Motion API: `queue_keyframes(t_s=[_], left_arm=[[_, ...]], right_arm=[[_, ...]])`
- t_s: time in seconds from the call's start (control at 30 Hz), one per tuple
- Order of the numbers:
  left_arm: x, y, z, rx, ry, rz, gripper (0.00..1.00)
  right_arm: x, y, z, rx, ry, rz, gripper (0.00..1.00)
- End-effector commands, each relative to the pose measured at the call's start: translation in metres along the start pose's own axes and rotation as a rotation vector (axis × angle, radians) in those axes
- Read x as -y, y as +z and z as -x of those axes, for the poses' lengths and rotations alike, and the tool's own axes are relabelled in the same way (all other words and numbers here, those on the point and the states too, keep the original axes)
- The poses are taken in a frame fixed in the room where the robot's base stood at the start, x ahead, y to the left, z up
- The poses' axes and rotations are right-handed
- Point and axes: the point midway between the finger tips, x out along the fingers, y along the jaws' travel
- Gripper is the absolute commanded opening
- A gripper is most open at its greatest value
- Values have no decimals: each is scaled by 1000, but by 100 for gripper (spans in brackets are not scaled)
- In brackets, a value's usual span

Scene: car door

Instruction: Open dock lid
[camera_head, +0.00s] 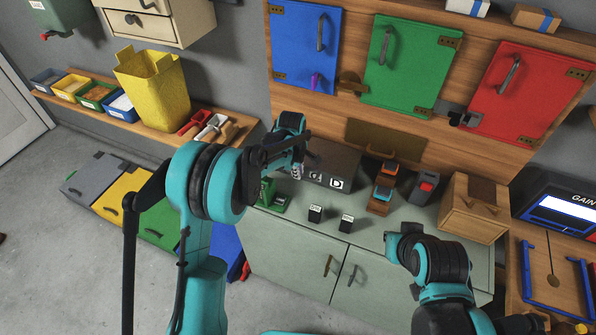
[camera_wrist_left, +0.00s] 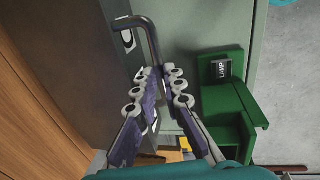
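The dock looks like a dark brown box (camera_head: 328,163) with white icons on its front, standing on the grey-green cabinet top. In the left wrist view its dark side (camera_wrist_left: 72,50) fills the left, with a bent metal handle (camera_wrist_left: 150,40) sticking out. My left gripper (camera_head: 297,170) is at the box's left end. In the left wrist view its fingertips (camera_wrist_left: 160,75) are close together on either side of the handle bar and appear shut on it. The lid looks closed. My right arm is at lower right in the head view; its gripper does not show clearly.
A green holder labelled LAMP (camera_wrist_left: 225,100) is right beside my left gripper. Two small black blocks (camera_head: 315,213) stand in front of the box. An orange-and-blue device (camera_head: 384,190) and a wooden box (camera_head: 475,208) stand to the right. Coloured doors (camera_head: 412,60) hang above.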

Motion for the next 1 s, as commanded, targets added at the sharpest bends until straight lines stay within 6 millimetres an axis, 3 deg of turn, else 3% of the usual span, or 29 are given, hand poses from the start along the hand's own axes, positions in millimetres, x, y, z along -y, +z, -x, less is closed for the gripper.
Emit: queue_keyframes(t_s=[0.37,0.5,1.0], left_arm=[[-4,0,13,0,-55,0,0],[-11,0,29,-2,-132,0,0],[-51,0,86,-1,-118,1,0]], right_arm=[[0,-5,7,0,0,0,0],[0,-12,16,0,0,0,0],[0,-32,44,0,0,0,0]])
